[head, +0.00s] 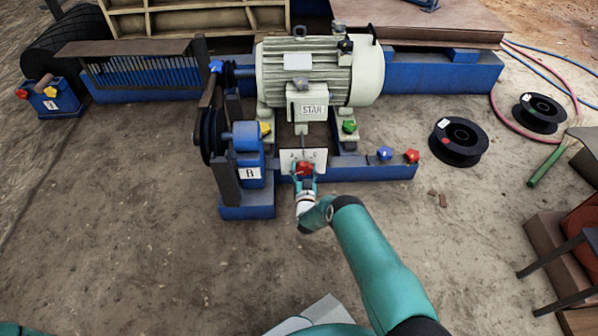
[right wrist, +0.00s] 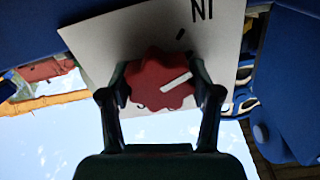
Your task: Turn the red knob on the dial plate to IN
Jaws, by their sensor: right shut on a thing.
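The red knob (head: 305,168) sits on the white dial plate (head: 288,158), in front of the motor's terminal box. My right gripper (head: 304,176) reaches it from the near side. In the right wrist view, the lobed red knob (right wrist: 150,82) is between the two dark fingers (right wrist: 160,92), which are shut on it from both sides. Its white pointer line slants to the right and slightly up. The dial plate (right wrist: 115,35) shows the letters IN inverted at the top, with a black tick below them. Another label is partly hidden by the knob. My left gripper is not in view.
A grey-green motor (head: 320,72) stands behind the plate on a blue frame (head: 365,172). A blue pulley housing (head: 247,145) is close on the left. Blue and red knobs (head: 411,156) are on the right of the frame. Black reels (head: 458,141) lie on open ground.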

